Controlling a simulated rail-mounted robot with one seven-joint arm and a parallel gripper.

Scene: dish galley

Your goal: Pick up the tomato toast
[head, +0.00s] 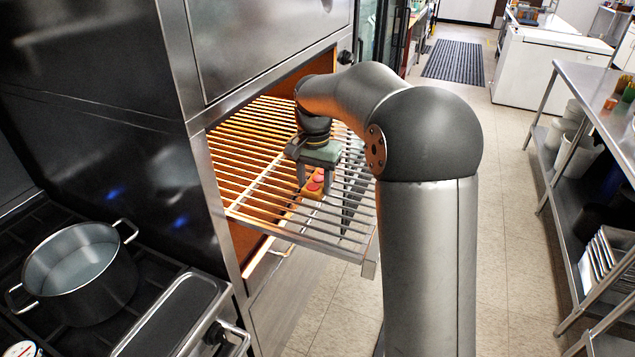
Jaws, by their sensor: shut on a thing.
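The tomato toast (313,193) is a small brown slice with red tomato rounds on top. It is at the pulled-out wire rack (262,188) of the open oven, near the rack's front. My gripper (314,186) points down over the toast, with its fingers on either side of it, and is shut on it. I cannot tell whether the toast still touches the rack bars. My arm hides the right part of the rack.
A steel pot (80,272) stands on the stove at the lower left. The oven's side wall and upper door (262,40) frame the rack closely. A steel shelf table (600,100) stands at the right. The tiled floor between is clear.

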